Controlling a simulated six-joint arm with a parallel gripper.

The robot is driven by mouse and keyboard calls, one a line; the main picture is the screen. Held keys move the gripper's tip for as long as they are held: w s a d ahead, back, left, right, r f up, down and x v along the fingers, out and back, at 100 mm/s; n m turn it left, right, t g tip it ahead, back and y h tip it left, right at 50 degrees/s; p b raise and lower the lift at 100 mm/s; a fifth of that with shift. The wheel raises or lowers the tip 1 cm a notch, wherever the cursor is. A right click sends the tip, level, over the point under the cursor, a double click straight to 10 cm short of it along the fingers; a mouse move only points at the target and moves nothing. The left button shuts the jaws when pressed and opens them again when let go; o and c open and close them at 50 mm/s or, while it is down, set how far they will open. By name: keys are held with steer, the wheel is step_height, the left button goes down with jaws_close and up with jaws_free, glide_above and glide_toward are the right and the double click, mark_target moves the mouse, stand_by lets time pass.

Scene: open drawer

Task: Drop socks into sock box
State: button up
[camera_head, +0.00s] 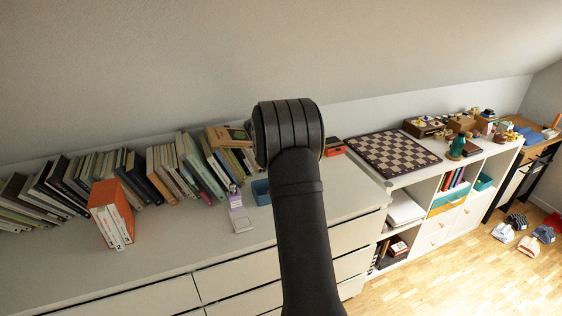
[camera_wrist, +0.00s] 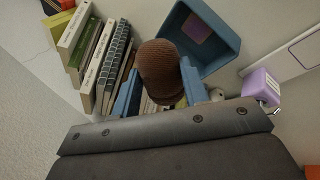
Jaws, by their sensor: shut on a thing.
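A brown ribbed sock bundle (camera_wrist: 160,66) shows in the middle of the wrist view. My gripper (camera_wrist: 160,88) is shut on it, with a blue finger on each side. A blue open box (camera_wrist: 226,58) with a purple label inside is just behind and to the right of the sock in the wrist view. The sock overlaps its left edge in the picture; I cannot tell the gap between them. In the head view part of the blue box (camera_head: 261,192) shows left of my arm on the dresser top. My gripper and the sock are hidden behind my arm there.
A row of leaning books (camera_head: 160,172) stands along the wall left of the box. An orange box of books (camera_head: 110,212) is at the front left. A purple-and-white item (camera_head: 238,213) stands close to the blue box. A chessboard (camera_head: 393,153) is at the right.

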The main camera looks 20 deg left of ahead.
steer(key=shift+f, duration=2.35)
steer(key=o, duration=1.1)
steer(key=shift+c, duration=0.2)
steer(key=v, duration=1.7)
steer(key=shift+r, duration=0.25)
steer(key=shift+f, duration=0.1)
